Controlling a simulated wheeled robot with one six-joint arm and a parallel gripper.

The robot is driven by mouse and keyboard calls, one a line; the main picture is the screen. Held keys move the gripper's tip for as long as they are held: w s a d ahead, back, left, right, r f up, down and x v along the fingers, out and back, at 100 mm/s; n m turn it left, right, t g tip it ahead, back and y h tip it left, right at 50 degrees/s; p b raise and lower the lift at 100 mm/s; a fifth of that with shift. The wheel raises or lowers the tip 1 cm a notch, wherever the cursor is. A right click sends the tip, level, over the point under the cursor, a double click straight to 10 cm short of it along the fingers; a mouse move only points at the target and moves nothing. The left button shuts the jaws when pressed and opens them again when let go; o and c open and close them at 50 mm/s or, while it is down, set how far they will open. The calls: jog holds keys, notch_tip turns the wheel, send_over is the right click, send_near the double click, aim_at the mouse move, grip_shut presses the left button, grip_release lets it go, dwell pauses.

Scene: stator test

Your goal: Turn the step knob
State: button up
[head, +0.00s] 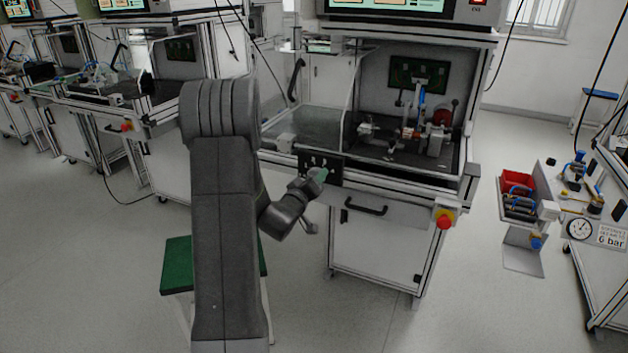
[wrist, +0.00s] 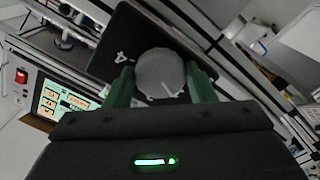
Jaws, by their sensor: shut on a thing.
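The step knob (wrist: 158,68) is a round grey disc with a white pointer line on its face. It sits on a black panel (wrist: 125,35), which also shows in the head view (head: 334,178) at the front of the workstation. My gripper (wrist: 163,82) has its green fingers on both sides of the knob and is shut on it. The pointer line slants, with its outer end towards the lower right in the wrist view. In the head view my gripper (head: 320,174) is at the panel and the knob is hard to make out.
A small white switch (wrist: 121,58) is close to the left finger on the panel. Below the panel in the head view are a black drawer handle (head: 366,207) and a red emergency button (head: 445,219). A green-topped stool (head: 178,266) stands near my arm.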

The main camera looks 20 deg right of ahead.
jog(key=o, duration=1)
jog(key=shift+a, duration=0.1)
jog(key=v, duration=1.3)
jog(key=shift+s+a, duration=0.15)
jog(key=shift+s, duration=0.15)
jog(key=shift+w, duration=0.1)
jog(key=x, duration=1.3)
jog(key=shift+w+d, duration=0.25)
